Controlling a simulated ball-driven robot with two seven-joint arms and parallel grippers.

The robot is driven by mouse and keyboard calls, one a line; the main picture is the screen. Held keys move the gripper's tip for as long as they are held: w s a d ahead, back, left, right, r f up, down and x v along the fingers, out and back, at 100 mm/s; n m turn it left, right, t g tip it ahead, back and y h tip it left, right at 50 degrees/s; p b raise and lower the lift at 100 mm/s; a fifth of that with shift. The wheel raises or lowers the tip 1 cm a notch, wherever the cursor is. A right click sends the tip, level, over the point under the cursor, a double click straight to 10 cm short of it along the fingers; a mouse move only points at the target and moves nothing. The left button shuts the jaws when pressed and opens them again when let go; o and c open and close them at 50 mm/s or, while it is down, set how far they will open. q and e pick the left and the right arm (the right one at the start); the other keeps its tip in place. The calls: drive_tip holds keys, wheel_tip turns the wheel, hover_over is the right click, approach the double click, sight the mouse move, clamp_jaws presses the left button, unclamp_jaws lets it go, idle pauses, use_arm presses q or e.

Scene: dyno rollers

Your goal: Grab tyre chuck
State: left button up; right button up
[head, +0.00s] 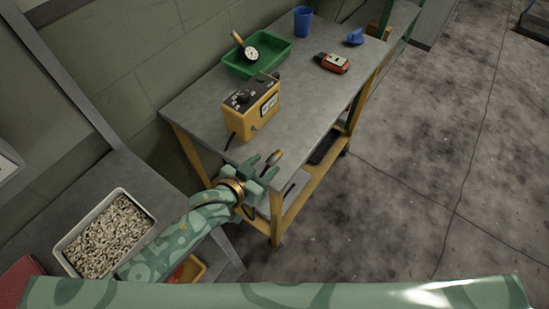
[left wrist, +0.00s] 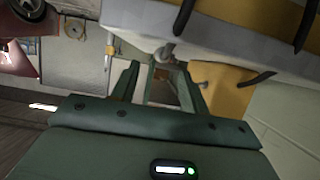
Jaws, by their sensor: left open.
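A small piece with a tan, rounded end (head: 277,157), which looks like the tyre chuck, lies at the near edge of the workbench. My left gripper (head: 265,165) is open at that edge, with its fingers close beside the piece. In the left wrist view my open fingers (left wrist: 156,75) point toward the bench edge, and a small grey rounded part (left wrist: 164,52) shows just beyond and between the tips. I cannot tell whether the fingers touch it. My right gripper is not in view.
The grey workbench (head: 310,110) carries a yellow box with dials (head: 252,108), a green tray (head: 271,46) with a gauge (head: 250,52), a blue cup (head: 303,20) and a red-orange device (head: 332,63). A bin of pale pieces (head: 104,236) stands at left. The floor at right is clear.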

sight(274, 157)
use_arm(q)
drive_tip(key=shift+w+d+f, duration=0.1)
drive_tip(key=shift+w+d, duration=0.1)
drive_tip(key=shift+w, duration=0.05)
drive_tip(key=b+x, duration=0.1)
drive_tip(key=x, duration=0.3)
drive_tip(key=shift+a+b, duration=0.1)
drive_tip(key=shift+b, duration=0.3)
drive_tip(key=shift+w+d+f, duration=0.15)
drive_tip(key=shift+w+d, duration=0.15)
drive_tip(key=shift+w, duration=0.1)
drive_tip(key=shift+s, duration=0.1)
clamp_jaws()
